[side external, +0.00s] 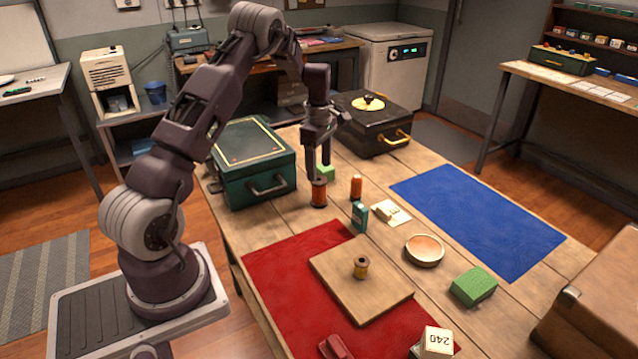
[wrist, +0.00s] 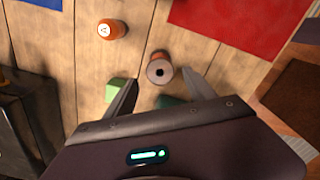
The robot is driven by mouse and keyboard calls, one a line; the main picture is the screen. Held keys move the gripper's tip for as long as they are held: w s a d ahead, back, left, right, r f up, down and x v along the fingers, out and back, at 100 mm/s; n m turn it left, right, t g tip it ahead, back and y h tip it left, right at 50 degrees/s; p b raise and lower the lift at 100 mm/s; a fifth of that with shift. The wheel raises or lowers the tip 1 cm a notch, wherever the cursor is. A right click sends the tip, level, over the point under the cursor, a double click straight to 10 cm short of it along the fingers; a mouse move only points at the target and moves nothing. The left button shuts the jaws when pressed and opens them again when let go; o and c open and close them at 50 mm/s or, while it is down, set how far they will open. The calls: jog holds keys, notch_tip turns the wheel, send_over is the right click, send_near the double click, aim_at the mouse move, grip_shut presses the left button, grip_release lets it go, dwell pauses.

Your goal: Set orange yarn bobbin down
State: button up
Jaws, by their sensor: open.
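I cannot tell exactly how far the fingertips are from the bobbin.
A green block (side external: 327,172) sits behind my fingers. The dark green case (side external: 253,165) and black case (side external: 373,125) flank the spot. The blue mat (side external: 480,215) is clear.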

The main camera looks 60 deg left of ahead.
jog(key=s+d+r+m+t, duration=0.1)
jog(key=s+d+r+m, duration=0.35)
jog(key=d+r, duration=0.55)
jog(key=s+d+r+m+t, duration=0.25)
jog(key=d+r+m, duration=0.35)
jog(key=d+r, duration=0.45)
jog(key=s+d+r+m+t, duration=0.1)
jog(key=s+d+m, duration=0.3)
jog(key=s, duration=0.6)
jog(key=s+d+m+t, duration=0.1)
jog(key=s+d+m, duration=0.4)
jog(key=s+m, duration=0.4)
jog(key=shift+s+d+r, duration=0.15)
jog(key=shift+s+r, duration=0.2)
jog(key=shift+s, duration=0.35)
